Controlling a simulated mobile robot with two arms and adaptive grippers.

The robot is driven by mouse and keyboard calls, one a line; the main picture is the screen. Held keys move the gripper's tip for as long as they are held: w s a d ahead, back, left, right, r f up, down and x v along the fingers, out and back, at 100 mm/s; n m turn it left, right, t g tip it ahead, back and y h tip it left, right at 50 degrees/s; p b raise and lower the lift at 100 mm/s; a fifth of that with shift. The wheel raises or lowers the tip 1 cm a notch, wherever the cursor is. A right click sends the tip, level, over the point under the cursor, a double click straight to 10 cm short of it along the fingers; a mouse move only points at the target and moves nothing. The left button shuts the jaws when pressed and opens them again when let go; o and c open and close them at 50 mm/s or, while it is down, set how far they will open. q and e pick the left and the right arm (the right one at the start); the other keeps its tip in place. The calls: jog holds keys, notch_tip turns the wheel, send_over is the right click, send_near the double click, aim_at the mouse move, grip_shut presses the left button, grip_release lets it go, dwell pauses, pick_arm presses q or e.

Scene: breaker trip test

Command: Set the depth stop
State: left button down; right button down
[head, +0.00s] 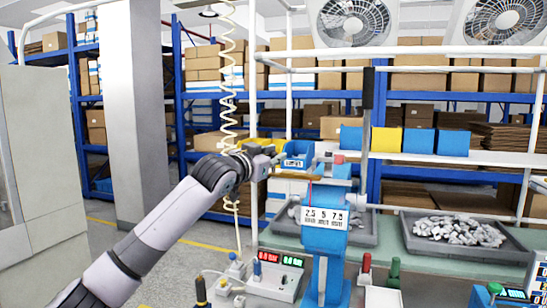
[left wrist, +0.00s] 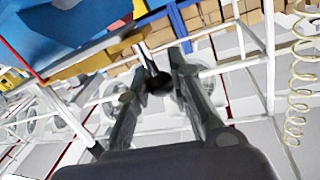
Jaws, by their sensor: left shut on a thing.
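A blue bench press (head: 325,260) stands on the bench in the head view. It carries a white scale plate (head: 324,218) marked 2.5, 5 and 7.5. A lever with a long black grip (head: 368,88) rises on its right, and a red knob (head: 339,159) sits on top. My left gripper (head: 275,154) is at the left of the press head. In the left wrist view its fingers (left wrist: 158,77) are shut on a small dark part (left wrist: 159,84), which I cannot identify surely. The fingers are tiny in the head view. My right gripper is not in view.
A grey tray of pale parts (head: 455,232) lies at the right. A meter box with red and green displays (head: 275,277) stands left of the press. Blue and yellow bins (head: 388,140) line a shelf behind. A coiled cord (head: 229,90) hangs behind my left arm.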

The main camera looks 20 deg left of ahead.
aim_at(286, 172)
pick_arm(q)
jog(key=shift+s+d, duration=0.1)
jog(key=shift+d, duration=1.85)
jog(key=c, duration=1.8)
grip_release()
jog(key=shift+a, duration=0.25)
jog(key=o, duration=0.4)
jog(key=shift+d, duration=0.2)
jog(key=shift+a, duration=0.15)
jog(key=v, duration=1.2)
